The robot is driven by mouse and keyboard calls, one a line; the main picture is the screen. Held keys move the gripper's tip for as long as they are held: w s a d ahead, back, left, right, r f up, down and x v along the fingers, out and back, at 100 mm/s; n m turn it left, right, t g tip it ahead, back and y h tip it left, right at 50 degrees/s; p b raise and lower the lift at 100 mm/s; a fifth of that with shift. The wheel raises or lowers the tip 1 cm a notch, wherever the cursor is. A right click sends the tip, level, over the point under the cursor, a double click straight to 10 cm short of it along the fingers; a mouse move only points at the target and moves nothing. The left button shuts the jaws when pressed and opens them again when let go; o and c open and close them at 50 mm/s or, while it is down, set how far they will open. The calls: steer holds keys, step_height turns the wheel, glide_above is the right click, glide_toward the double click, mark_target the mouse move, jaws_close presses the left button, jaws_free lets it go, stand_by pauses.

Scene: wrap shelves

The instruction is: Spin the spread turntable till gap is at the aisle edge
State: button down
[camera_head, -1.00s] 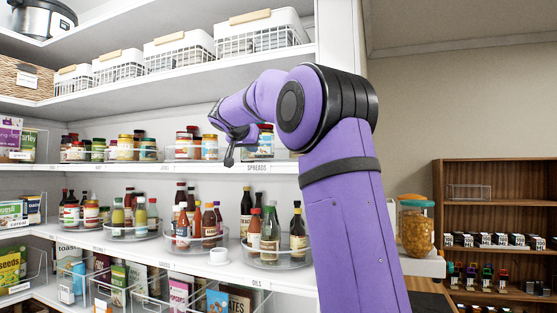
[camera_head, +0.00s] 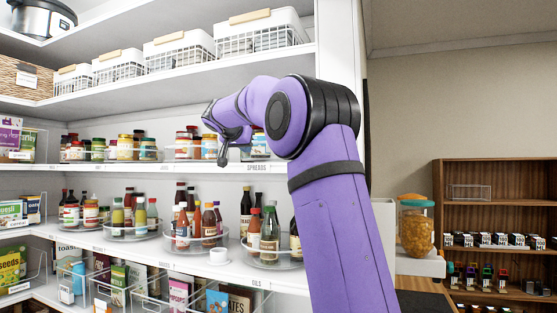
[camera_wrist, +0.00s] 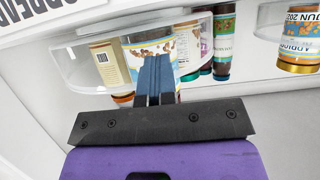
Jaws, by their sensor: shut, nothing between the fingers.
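The spreads turntable, a clear round tray with a low wall, fills the upper left of the wrist view (camera_wrist: 78,68). A jar with a cream label (camera_wrist: 112,64), a jar with a floral label and darker jars stand on it. In the head view my arm hides most of it above the SPREADS label (camera_head: 257,168). My gripper (camera_head: 222,162) is shut and empty at the shelf front. In the wrist view its fingertips (camera_wrist: 155,58) overlap the turntable's wall in front of the floral-label jar. Whether they touch is unclear. I cannot make out the gap.
A neighbouring clear turntable with jars stands on the same shelf, showing in the wrist view (camera_wrist: 268,22). Wire baskets (camera_head: 262,38) are on the shelf above. Bottles on turntables (camera_head: 262,262) stand below. A jar with a teal lid (camera_head: 416,228) is on the right.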

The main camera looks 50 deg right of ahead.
steer(key=shift+w, duration=0.1)
stand_by(0.3)
steer(key=shift+w, duration=1.1)
steer(key=shift+w+a, duration=0.15)
steer(key=shift+a, duration=0.75)
steer(key=shift+w+a, duration=0.15)
steer(key=shift+a, duration=0.7)
steer(key=v, duration=1)
steer(key=shift+s+a, duration=0.2)
steer(key=shift+a, duration=0.15)
steer(key=shift+r, duration=0.15)
